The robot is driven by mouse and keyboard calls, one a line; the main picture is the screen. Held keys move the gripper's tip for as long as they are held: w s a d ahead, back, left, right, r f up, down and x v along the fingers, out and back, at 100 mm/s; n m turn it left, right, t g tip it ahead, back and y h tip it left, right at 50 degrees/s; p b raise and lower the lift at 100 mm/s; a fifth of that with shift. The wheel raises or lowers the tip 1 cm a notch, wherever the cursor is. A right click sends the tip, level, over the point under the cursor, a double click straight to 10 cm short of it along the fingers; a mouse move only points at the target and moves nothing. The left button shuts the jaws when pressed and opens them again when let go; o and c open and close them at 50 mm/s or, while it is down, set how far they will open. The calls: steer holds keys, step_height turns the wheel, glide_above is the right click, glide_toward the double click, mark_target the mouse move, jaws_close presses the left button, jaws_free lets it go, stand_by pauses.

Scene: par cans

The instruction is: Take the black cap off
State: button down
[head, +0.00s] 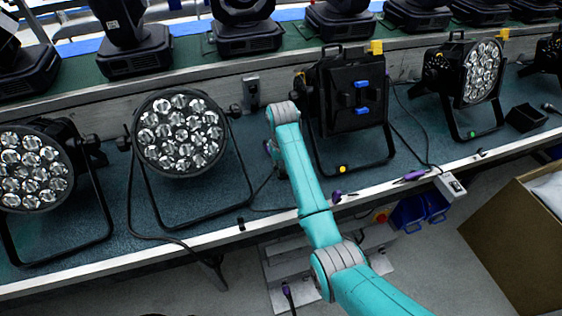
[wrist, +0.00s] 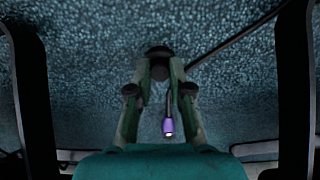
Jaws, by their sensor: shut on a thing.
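In the wrist view my gripper (wrist: 159,74) is closed around a small, dark, round-topped piece, which looks like the black cap (wrist: 159,52). Its lower part is hidden between the fingertips, so I cannot tell whether it is still seated on anything. In the head view my teal arm reaches to the bench beside a par can with a flat black front (head: 352,97); my fingers are mostly hidden there by my wrist.
Round multi-lens par cans stand at left (head: 180,133) and right (head: 482,72) on the blue-carpeted bench (head: 225,215). Black frame bars flank my gripper in the wrist view. Loose cables cross the carpet. A cardboard box (head: 520,245) stands at lower right.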

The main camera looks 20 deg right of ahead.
steer(key=shift+f, duration=0.3)
steer(key=c, duration=1)
jaws_free()
steer(key=shift+r, duration=0.1)
